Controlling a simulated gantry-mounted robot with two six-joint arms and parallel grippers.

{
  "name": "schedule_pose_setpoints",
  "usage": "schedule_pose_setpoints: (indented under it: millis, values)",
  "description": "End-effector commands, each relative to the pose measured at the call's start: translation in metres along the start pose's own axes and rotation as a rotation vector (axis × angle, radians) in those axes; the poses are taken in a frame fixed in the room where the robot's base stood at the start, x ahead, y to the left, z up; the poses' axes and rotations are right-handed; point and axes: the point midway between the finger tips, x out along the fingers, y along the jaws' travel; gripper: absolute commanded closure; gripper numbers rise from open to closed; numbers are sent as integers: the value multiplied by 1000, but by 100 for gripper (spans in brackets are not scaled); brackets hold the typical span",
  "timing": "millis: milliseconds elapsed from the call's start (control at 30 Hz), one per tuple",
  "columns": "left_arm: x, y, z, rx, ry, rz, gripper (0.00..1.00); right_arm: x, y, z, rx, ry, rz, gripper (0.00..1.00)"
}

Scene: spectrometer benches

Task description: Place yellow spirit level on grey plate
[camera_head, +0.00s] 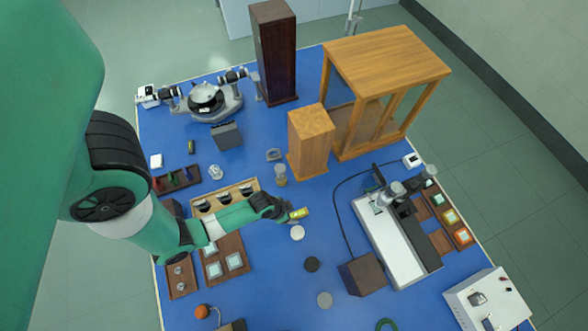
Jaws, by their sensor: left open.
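The yellow spirit level (299,213) is a small yellow piece right at the fingertips of my left gripper (285,210). My left gripper is open, and the level is at its tips; I cannot tell whether they touch. I cannot tell whether the level rests on the blue table or is above it. The grey plate (325,299) is a small round disc lying flat on the table, nearer the front and slightly right of the level. My right gripper is not in view.
A white disc (297,232) and a black disc (311,264) lie between the level and the grey plate. A dark box (362,275) stands right of the grey plate. A wooden block (310,143) stands behind the level. A wooden tray (250,186) lies behind my gripper.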

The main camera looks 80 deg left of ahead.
Motion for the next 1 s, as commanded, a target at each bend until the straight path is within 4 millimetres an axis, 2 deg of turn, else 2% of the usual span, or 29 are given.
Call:
schedule_pose_setpoints:
  millis: [33, 133, 300, 433, 867, 933, 967, 1000]
  values:
    - [-19, 0, -2, -2, 1, -1, 36, 8, 0, -8, 0, 0, 0, 50]
    - [-49, 0, -3, -2, 0, 0, 36, 21, 0, -20, 0, 0, 0, 50]
    - [-80, 0, -3, -2, 0, 0, 36, 39, 0, -37, 0, 1, 0, 50]
    - [-88, 0, -1, -1, 0, 1, 36, 44, 0, -40, 0, 0, 0, 50]
    - [-88, 0, -3, 1, 6, -1, 36, 42, 0, -39, 0, 0, 0, 50]
    - [-89, -2, -20, 8, 37, -5, 36, 42, 0, -39, 0, 0, 0, 50]
    - [-91, -4, -33, 13, 62, -9, 36, 42, 0, -39, 0, 0, 0, 50]
    - [-94, -5, -57, 24, 106, -14, 36, 42, 0, -39, 0, 0, 0, 50]
